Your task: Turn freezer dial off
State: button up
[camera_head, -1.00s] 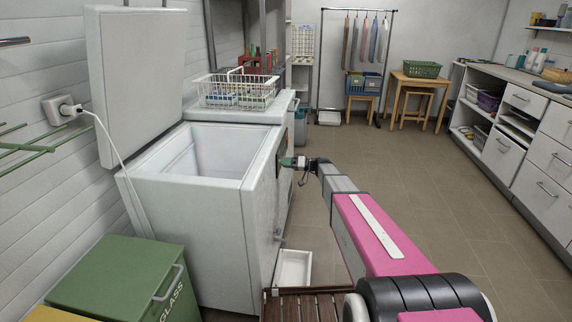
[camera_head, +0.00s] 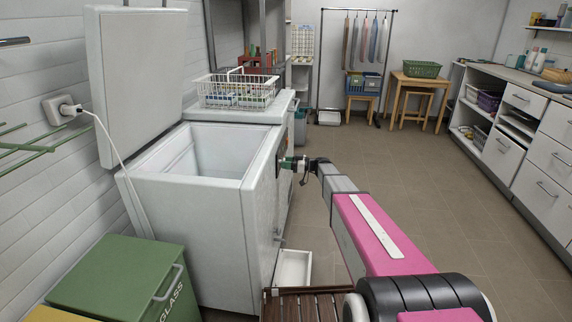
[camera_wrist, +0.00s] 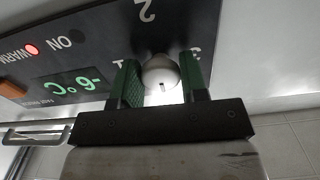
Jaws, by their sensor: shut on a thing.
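The freezer (camera_head: 215,215) stands at left in the head view with its lid (camera_head: 140,80) raised. Its dial (camera_wrist: 161,76) is a rounded pale knob on the dark control panel (camera_wrist: 70,40), seen close in the wrist view. My gripper (camera_wrist: 159,68) has green fingers on either side of the knob and is shut on it. A small dark mark shows on the knob's lower face. The numerals around it appear inverted and are partly hidden by my fingers. In the head view my gripper (camera_head: 289,163) is at the freezer's right face; the dial is hidden there.
The panel has a lit red lamp (camera_wrist: 32,49), an orange switch (camera_wrist: 12,90) and a green display (camera_wrist: 75,86). A wire basket (camera_head: 236,92) stands on the surface behind the freezer opening. A green glass bin (camera_head: 115,275) is at the front left. Floor to the right is clear.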

dwell(0.3)
jog(key=o, duration=0.9)
jog(key=s+d, duration=0.2)
jog(key=d, duration=0.8)
jog(key=shift+d, duration=0.35)
